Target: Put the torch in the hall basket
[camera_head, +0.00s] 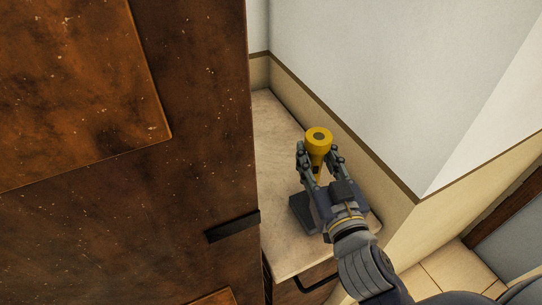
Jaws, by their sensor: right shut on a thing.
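My arm comes in from the lower right. The torch's lower part is partly hidden by the fingers. My left gripper is not in view. I see no basket.
The pale countertop (272,125) sits in a corner against the wall (370,80). A tall brown wooden door or cabinet front (205,120) with a dark handle (233,227) fills the left. Tiled floor (450,268) shows at lower right.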

